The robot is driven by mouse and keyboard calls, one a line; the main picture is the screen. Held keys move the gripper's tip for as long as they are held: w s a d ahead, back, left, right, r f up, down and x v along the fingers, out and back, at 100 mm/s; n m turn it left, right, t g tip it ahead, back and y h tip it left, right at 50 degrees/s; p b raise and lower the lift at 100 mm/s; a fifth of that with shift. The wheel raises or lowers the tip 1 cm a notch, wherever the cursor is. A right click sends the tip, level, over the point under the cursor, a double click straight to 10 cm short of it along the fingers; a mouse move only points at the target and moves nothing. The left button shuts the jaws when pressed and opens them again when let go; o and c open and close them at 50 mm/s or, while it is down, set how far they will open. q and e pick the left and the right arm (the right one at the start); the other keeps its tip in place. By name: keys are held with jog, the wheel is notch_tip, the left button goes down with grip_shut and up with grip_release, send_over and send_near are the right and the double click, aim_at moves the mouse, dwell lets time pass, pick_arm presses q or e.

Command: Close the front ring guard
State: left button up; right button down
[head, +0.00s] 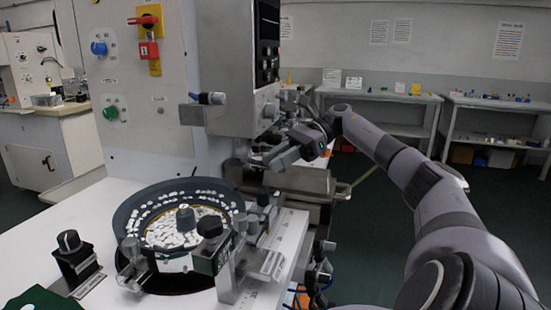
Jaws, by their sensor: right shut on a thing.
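My right gripper (262,158) reaches in from the right to the working area under the grey press head (225,75). It is shut on a small dark part there, at the place of the front ring guard. The fingers and nearby machine parts cover most of this part, so its shape and how far it stands open cannot be told. My left gripper is not in view.
A dark round feeder bowl (128,215) with white pieces stands on the white table (60,245), left of the gripper. A black knob box (75,262) is at front left. Metal brackets (235,265) stand beside the bowl. Shelves (380,98) line the back wall.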

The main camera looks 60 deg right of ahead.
jog(key=shift+s+d, duration=0.1)
jog(key=shift+s, duration=0.05)
dwell(0.4)
jog(key=c, duration=1.3)
grip_release()
jog(key=o, duration=0.3)
jog(key=shift+s, duration=0.25)
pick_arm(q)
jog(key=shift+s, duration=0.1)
pick_arm(e)
jog(key=shift+w, duration=0.1)
jog(key=shift+d+r, duration=0.1)
pick_arm(q)
jog(key=p, duration=0.1)
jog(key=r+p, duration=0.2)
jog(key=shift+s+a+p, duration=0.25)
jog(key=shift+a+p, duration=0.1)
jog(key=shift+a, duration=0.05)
pick_arm(e)
jog(key=v, duration=0.7)
